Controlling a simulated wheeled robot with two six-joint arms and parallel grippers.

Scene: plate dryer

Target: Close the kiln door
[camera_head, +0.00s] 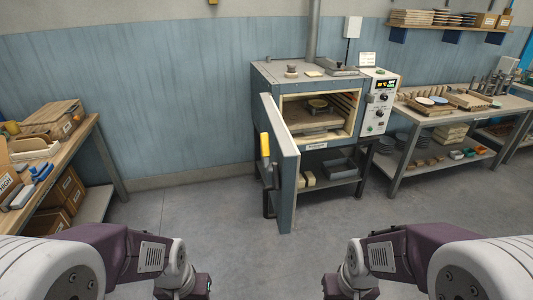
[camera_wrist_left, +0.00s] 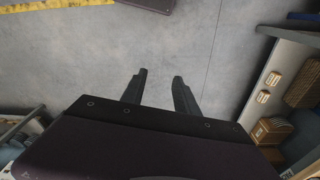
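The kiln (camera_head: 262,77) is a grey metal box on a stand by the back wall. Its door (camera_head: 282,160) stands wide open, swung out towards me from the left side of the opening. A yellow grip (camera_head: 265,145) and a dark handle (camera_head: 268,191) are on the door's left face. Inside, a small round piece (camera_head: 317,106) sits on a shelf. My left gripper (camera_wrist_left: 158,82) is open and empty over bare floor in the left wrist view. In the head view the arms are low in front, well short of the door; the right gripper's fingers are out of frame.
A control panel (camera_head: 381,101) is on the kiln's right side. A wooden table (camera_head: 85,130) with boxes stands at left, a workbench (camera_head: 408,139) with pottery at right. The floor (camera_head: 200,215) before the kiln is clear.

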